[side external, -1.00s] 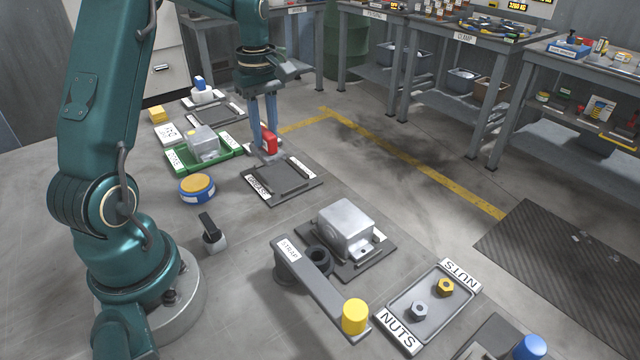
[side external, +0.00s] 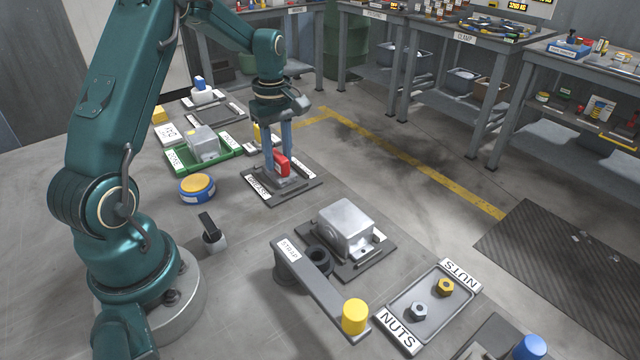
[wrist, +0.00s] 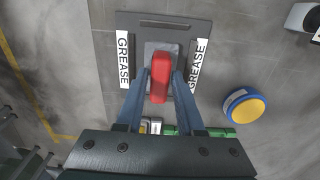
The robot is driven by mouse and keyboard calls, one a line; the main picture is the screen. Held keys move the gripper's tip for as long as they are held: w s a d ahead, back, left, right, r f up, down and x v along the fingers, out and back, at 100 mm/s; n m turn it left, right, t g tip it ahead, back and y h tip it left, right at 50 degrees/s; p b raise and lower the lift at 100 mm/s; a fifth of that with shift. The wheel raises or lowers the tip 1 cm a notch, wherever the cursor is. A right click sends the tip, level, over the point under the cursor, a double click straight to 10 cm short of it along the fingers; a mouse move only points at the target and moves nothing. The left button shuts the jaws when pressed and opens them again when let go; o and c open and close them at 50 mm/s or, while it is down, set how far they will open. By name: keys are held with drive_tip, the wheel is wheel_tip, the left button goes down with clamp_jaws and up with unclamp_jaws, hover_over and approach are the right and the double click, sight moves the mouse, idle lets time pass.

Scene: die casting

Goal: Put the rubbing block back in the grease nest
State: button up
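The rubbing block (side external: 281,165) has a red upper part over a grey base. It also shows in the wrist view (wrist: 160,75), between my fingertips. My gripper (side external: 279,158) is shut on the red part, its two blue-grey fingers pointing down on either side. The grease nest (side external: 255,191) is a dark plate with GREASE labels at two sides; it shows too in the wrist view (wrist: 195,30). The block is over the middle of the nest, at or very close to its surface. Whether it touches the nest floor I cannot tell.
A green tray (side external: 228,158) with a metal casting lies left of the nest. A round tin with a yellow top (side external: 197,187) stands in front of it. A metal housing (side external: 345,222) sits on a dark plate to the right, beside a strap arm (side external: 315,285).

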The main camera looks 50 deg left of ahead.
sight(279, 154)
drive_tip(key=shift+o, duration=0.6)
wheel_tip(279, 154, up, 11)
drive_tip(key=s+d+r+m+t, duration=0.2)
drive_tip(key=s+d+r+m, duration=0.25)
drive_tip(key=d+m, duration=0.45)
drive_tip(key=s+d+f+m+t, duration=0.3)
drive_tip(key=s+d+m, duration=0.6)
drive_tip(key=shift+s+t, duration=0.3)
drive_tip(key=shift+s, duration=0.05)
